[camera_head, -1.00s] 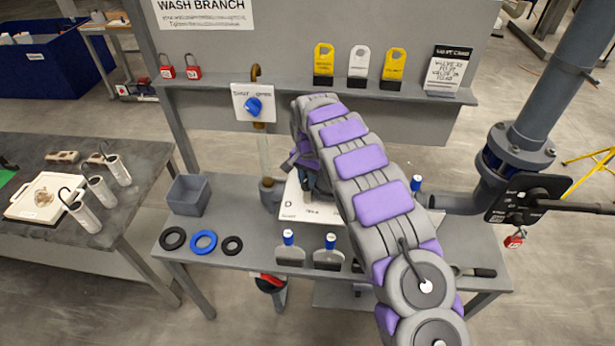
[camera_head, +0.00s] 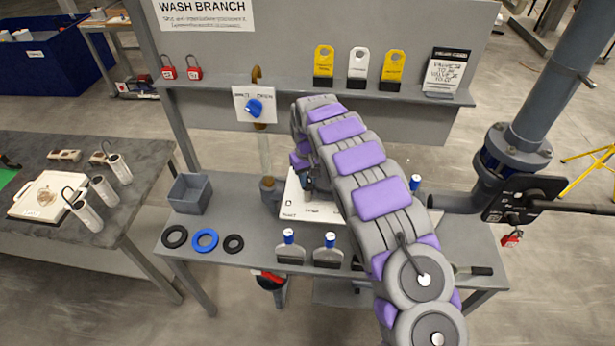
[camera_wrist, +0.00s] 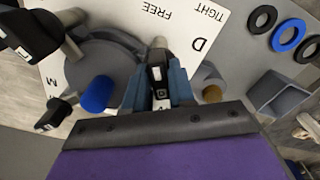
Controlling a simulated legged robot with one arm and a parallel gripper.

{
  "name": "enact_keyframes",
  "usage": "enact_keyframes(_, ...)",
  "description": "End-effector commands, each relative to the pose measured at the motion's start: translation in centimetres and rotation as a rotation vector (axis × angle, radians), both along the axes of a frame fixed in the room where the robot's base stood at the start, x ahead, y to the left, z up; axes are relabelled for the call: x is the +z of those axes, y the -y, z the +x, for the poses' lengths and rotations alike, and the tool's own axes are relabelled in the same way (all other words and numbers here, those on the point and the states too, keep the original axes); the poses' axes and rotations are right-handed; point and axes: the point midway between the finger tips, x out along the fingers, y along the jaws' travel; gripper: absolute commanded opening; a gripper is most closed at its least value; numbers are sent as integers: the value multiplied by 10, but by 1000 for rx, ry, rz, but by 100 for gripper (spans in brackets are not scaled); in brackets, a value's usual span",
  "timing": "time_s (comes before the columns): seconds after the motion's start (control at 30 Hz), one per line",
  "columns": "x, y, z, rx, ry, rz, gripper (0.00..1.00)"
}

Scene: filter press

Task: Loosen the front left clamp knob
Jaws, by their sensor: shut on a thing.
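In the wrist view my gripper (camera_wrist: 155,88) has its two blue fingers on either side of a dark clamp knob (camera_wrist: 157,60) with a pale mark, shut on it. The knob stands beside the letter D on a white plate (camera_wrist: 190,25) marked FREE and TIGHT. Other dark knobs stand at the upper left (camera_wrist: 28,32) and lower left (camera_wrist: 52,114) of that view, around a round grey housing (camera_wrist: 95,62). In the head view my arm hides the knob and most of the housing; the white plate (camera_head: 290,206) shows beside it.
A blue-capped part (camera_wrist: 97,94) stands close to my left finger in the wrist view. In the head view, a grey bin (camera_head: 190,195), several rings and two blue-topped holders (camera_head: 289,250) are on the bench. A pipe with a black lever (camera_head: 570,205) stands right.

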Motion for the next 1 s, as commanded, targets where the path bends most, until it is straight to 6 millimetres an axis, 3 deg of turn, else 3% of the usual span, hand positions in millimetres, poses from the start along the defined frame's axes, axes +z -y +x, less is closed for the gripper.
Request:
enact_keyframes(0.4, 4, -2, 3, 226, 13, 3, 0)
enact_keyframes(1.0, 4, -1, 3, 271, 14, 2, 0)
